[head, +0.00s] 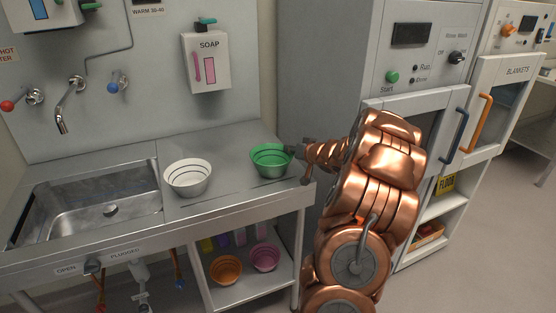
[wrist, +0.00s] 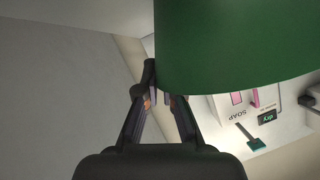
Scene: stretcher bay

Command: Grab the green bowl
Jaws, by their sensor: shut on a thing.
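The green bowl (head: 271,161) is upright at the right end of the metal counter in the head view. My gripper (head: 294,150) reaches it from the right and is shut on the right side of its rim. In the wrist view the green bowl (wrist: 238,45) fills the upper right, close to the camera. My gripper's fingers (wrist: 163,98) meet at the bowl's edge there, and the bowl partly hides one fingertip. I cannot tell whether the bowl's base touches the counter.
A white bowl (head: 188,177) stands left of the green one, beside the sink (head: 85,205). An orange bowl (head: 226,269) and a pink bowl (head: 264,257) are on the shelf below. A soap dispenser (head: 206,62) hangs on the wall. A grey cabinet (head: 318,80) stands close behind my arm.

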